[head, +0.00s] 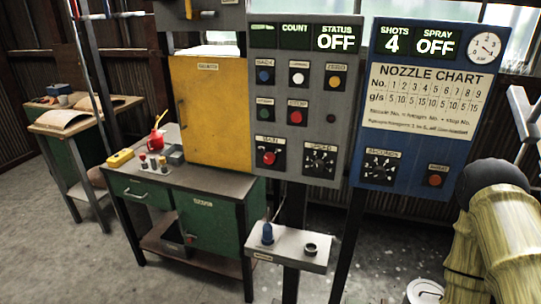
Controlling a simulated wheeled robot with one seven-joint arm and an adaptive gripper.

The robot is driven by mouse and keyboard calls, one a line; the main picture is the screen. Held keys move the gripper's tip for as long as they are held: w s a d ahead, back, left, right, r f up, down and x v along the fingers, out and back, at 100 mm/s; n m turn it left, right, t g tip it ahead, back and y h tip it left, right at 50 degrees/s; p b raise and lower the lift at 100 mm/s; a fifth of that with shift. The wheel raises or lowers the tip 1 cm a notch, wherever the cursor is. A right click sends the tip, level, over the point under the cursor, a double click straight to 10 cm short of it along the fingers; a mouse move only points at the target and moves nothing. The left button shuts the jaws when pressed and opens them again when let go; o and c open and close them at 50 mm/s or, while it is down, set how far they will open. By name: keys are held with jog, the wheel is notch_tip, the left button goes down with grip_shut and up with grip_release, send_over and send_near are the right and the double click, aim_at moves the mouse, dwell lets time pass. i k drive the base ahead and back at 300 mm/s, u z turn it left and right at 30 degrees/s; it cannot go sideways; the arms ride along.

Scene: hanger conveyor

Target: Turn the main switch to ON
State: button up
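A red knob (268,158) sits at the lower left of the grey control panel (342,100). The small label above it seems to read MAIN, so it looks like the main switch. Its exact pointer direction is too small to tell. The status display (337,37) at the top of this panel reads OFF. To the knob's right is a black dial (319,160) with white marks. My gripper is not in view; only a yellowish part of my arm shows at the right edge, in front of the blue panel's side.
Buttons fill the grey panel above the knob. A blue panel (480,170) with a nozzle chart stands right. A yellow cabinet (215,115) and green workbench (235,183) stand left. A small shelf (290,252) with a blue-topped item juts out below. Floor is clear at front left.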

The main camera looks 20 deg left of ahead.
aim_at(269, 158)
jog(key=z, duration=2.55)
jog(key=k, duration=1.9)
jog(key=u, duration=2.5)
